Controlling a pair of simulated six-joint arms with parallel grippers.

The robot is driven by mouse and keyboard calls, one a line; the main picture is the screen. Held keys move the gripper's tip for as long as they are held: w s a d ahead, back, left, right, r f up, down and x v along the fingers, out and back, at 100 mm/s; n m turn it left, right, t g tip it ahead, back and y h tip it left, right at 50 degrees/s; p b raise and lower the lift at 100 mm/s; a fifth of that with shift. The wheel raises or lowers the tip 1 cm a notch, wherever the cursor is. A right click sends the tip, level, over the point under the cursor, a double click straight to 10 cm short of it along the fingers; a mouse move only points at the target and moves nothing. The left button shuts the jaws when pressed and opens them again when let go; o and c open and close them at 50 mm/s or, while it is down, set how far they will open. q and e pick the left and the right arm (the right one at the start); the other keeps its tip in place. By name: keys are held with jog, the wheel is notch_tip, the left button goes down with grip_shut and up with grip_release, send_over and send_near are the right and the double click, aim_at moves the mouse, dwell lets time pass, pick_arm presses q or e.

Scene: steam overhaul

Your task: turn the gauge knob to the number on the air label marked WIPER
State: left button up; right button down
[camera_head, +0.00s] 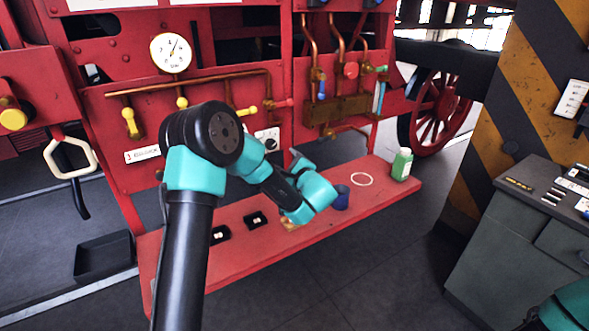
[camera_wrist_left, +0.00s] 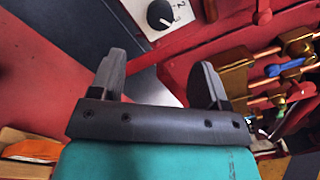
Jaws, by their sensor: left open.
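The gauge knob (camera_wrist_left: 160,14) is a black round knob with a white mark on a white plate with numbers; "2" and "3" show beside it at the top of the wrist view. In the head view its plate (camera_head: 270,137) is partly hidden behind my left arm. My left gripper (camera_wrist_left: 162,78) is open and empty, its two fingers apart and pointing toward the knob plate without touching it. In the head view the left gripper (camera_head: 297,158) is small and mostly edge-on. A white label (camera_head: 142,154) is on the red panel; I cannot read WIPER on it.
A white dial (camera_head: 171,53) is above copper pipes with yellow valve handles (camera_head: 130,122). The red shelf (camera_head: 235,270) holds small black items, a blue cup (camera_head: 341,196), a pale ring (camera_head: 361,179) and a green bottle (camera_head: 402,164). A grey cabinet (camera_head: 500,255) stands right.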

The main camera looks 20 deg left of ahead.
pick_arm(q)
jog(key=v, duration=0.4)
dwell(0.4)
